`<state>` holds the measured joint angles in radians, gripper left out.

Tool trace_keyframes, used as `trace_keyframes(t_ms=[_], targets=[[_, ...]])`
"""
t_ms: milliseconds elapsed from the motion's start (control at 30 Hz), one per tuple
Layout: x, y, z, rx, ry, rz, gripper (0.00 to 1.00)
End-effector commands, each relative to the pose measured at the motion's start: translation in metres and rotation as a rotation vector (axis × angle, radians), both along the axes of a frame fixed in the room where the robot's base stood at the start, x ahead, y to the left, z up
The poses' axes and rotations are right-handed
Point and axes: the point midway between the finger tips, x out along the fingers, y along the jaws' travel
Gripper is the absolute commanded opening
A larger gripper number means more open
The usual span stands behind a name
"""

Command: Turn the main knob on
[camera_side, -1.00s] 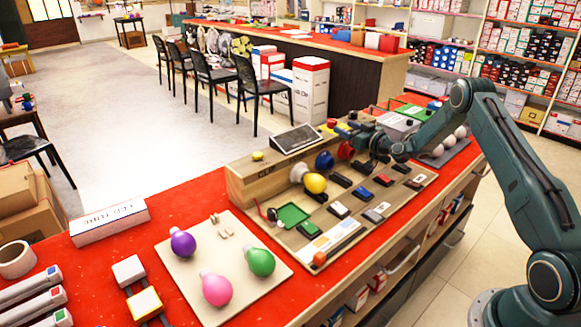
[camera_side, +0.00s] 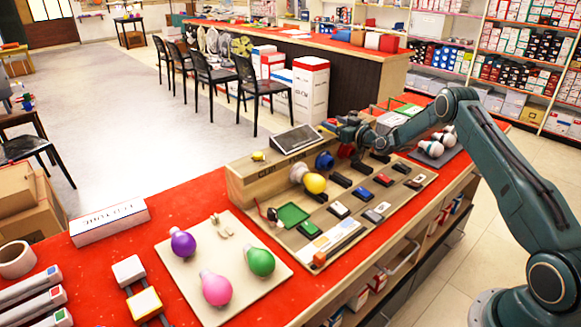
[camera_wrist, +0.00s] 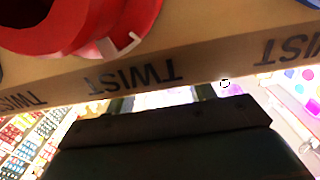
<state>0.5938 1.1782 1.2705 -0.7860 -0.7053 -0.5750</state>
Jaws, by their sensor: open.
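A wooden control board (camera_side: 245,190) stands on the red counter, with knobs along its raised back. A red knob (camera_side: 345,151) shows at its right end, partly hidden by my arm. The wrist view shows a large red knob (camera_wrist: 75,22) with a white pointer close up, cut off by the top edge, on a wooden panel with the word TWIST (camera_wrist: 133,77). No knob label reading "main" is legible. My gripper (camera_side: 338,127) is at the back right of the board, above and behind the red knob. Its fingers (camera_wrist: 163,99) are apart and hold nothing visible.
A blue knob (camera_side: 324,160) and a yellow bulb (camera_side: 315,183) sit left of the red knob. A tilted black screen (camera_side: 295,139) stands behind the board. White bulbs (camera_side: 436,148) lie on a dark mat to the right. Several switches fill the board's front.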

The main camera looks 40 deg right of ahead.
Motion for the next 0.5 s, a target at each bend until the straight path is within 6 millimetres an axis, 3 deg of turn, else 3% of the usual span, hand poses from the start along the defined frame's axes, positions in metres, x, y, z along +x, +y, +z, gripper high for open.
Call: trace_keyframes(t_ms=[33, 233, 500], targets=[[-0.0001, 0.0, -0.0001, 0.0, 0.0, 0.0, 0.5], [-0.0002, -0.0001, -0.0002, 0.0, 0.0, 0.0, 0.11], [0.0005, 0.001, -0.0006, 0.003, 0.002, -0.021, 0.09]])
